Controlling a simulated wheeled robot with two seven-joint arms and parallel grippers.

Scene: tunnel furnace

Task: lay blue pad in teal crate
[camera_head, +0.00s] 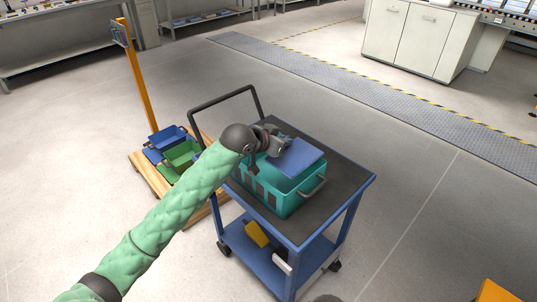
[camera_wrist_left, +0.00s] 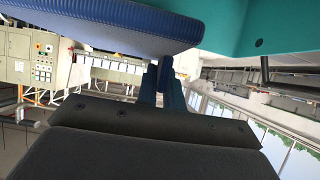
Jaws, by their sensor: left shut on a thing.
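The blue pad (camera_head: 300,157) is a flat square held over the teal crate (camera_head: 283,203). The crate is open-topped with a grey handle and stands on the cart's top. My left gripper (camera_head: 283,144) is shut on the pad's far-left edge. The pad covers part of the crate's opening, so I cannot tell whether it touches the crate. In the left wrist view the pad's ribbed side (camera_wrist_left: 110,25) is close at the top, beside the teal crate wall (camera_wrist_left: 265,25). The left fingers (camera_wrist_left: 166,85) reach up to the pad. My right gripper is not in view.
The cart (camera_head: 345,190) has a dark top with free room right of the crate, and yellow and white items on its lower shelf. Blue and green bins (camera_head: 182,155) sit on a wooden platform at left, beside an orange post (camera_head: 140,75). White cabinets (camera_head: 415,38) stand at the back right.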

